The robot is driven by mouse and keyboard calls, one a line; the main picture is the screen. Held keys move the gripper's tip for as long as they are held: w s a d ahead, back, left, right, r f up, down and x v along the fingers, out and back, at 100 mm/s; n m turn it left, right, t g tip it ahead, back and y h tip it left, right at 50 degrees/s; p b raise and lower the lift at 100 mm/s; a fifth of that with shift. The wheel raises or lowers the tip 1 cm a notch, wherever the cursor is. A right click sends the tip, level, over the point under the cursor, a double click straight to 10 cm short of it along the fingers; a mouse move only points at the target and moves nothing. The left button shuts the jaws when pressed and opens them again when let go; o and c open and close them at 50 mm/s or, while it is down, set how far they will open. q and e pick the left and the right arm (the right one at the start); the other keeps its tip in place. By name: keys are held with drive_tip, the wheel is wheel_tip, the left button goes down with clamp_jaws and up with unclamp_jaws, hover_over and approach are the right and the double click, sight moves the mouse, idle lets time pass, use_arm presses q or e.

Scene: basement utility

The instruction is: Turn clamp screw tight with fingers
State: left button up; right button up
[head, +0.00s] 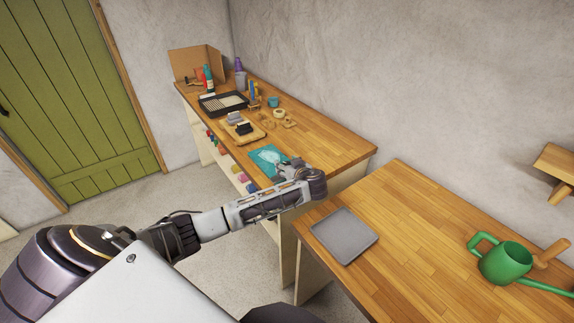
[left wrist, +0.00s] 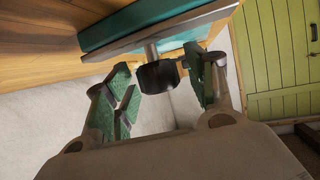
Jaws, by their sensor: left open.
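The clamp screw shows in the left wrist view as a black ribbed knob (left wrist: 158,76) on a short metal shaft (left wrist: 151,51), below a grey plate and a teal slab (left wrist: 140,22) at the wood bench edge. My left gripper (left wrist: 168,88) is open, with green-padded fingers on either side of the knob. The right-hand finger is close to the knob; I cannot tell if it touches. A gap shows on the left side. In the head view my left gripper (head: 284,165) is small beside the teal slab (head: 262,157), and the screw cannot be made out there. My right gripper is not in view.
The far wooden bench (head: 335,147) holds a black tray (head: 223,103), a wooden board (head: 244,130), bottles and small items. A nearer table (head: 420,240) carries a grey tray (head: 338,236) and a green watering can (head: 505,263). A gap separates the two. A green door (head: 75,90) stands left.

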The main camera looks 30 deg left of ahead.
use_arm(q)
drive_tip(key=shift+w+a, duration=0.1)
drive_tip(key=shift+a, duration=0.05)
drive_tip(key=shift+c, duration=0.5)
drive_tip(key=c, duration=0.7)
drive_tip(key=shift+f, duration=0.1)
drive_tip(key=shift+c, duration=1.3)
